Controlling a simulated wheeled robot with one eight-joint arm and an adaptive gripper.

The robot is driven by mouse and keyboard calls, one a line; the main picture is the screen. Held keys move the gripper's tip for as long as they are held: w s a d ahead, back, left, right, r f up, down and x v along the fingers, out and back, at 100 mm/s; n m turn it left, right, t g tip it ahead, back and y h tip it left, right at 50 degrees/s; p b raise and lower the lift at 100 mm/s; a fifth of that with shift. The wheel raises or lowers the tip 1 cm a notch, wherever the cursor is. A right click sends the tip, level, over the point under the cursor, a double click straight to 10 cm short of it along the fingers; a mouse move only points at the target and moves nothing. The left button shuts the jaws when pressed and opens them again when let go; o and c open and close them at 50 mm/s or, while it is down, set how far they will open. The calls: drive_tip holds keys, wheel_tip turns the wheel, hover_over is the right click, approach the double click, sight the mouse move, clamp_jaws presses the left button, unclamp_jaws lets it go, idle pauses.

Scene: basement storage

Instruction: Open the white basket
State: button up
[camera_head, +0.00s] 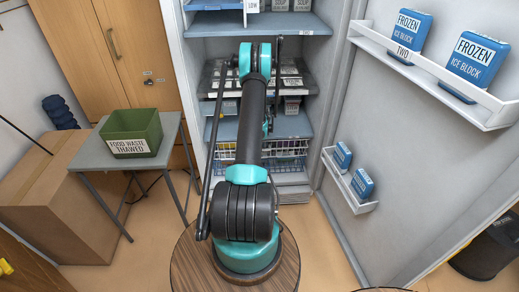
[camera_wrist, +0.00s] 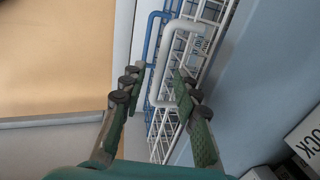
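The white wire basket (camera_wrist: 208,38) shows in the wrist view, with a white looped handle (camera_wrist: 154,82) at its front. My gripper (camera_wrist: 158,82) is open, with one green-padded finger on each side of this handle. The handle lies between the fingertips, and I cannot tell whether either finger touches it. A blue wire basket handle (camera_wrist: 149,48) shows just beside the white one. In the head view, wire baskets (camera_head: 290,150) sit low in the open freezer, partly hidden behind my arm.
The freezer door (camera_head: 400,150) stands open on the right, with ice blocks (camera_head: 478,65) on its racks. Freezer shelves (camera_head: 290,125) are above the baskets.

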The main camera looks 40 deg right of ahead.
drive_tip(key=shift+w+f, duration=0.15)
drive_tip(key=shift+f, duration=0.7)
clamp_jaws()
